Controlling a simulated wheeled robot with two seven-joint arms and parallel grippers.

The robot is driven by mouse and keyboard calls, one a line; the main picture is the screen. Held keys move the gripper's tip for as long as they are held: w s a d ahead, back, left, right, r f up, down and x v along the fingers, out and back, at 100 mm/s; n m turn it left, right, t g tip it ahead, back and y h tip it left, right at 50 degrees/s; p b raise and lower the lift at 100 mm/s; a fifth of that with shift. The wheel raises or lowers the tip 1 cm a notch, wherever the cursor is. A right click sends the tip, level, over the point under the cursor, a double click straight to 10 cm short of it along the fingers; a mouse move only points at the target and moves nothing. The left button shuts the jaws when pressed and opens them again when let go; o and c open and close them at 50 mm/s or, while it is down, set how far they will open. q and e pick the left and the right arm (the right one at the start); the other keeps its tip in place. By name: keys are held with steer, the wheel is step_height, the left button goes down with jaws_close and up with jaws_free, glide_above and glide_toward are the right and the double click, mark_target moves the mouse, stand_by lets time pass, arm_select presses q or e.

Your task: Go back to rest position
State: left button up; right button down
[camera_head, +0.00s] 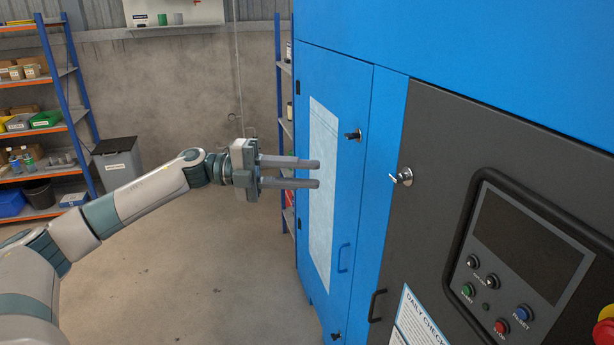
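My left arm comes in from the lower left and reaches towards the blue cabinet (367,205). My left gripper (318,173) points right, with two grey fingers held parallel and a gap between them. Nothing shows between the fingers. The fingertips appear in front of the pale sheet (323,215) on the cabinet's blue door; whether they touch it I cannot tell. My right gripper is not in this view.
The cabinet's dark control panel (440,170) fills the right side, with a screen (530,245), buttons and a latch handle (402,177). A shelf rack (75,100) and a grey bin (120,165) stand at the back left. Concrete floor (190,280) below the arm is clear.

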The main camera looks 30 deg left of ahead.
arm_select(q)
steer(key=shift+s+a, duration=0.2)
steer(key=shift+a, duration=0.3)
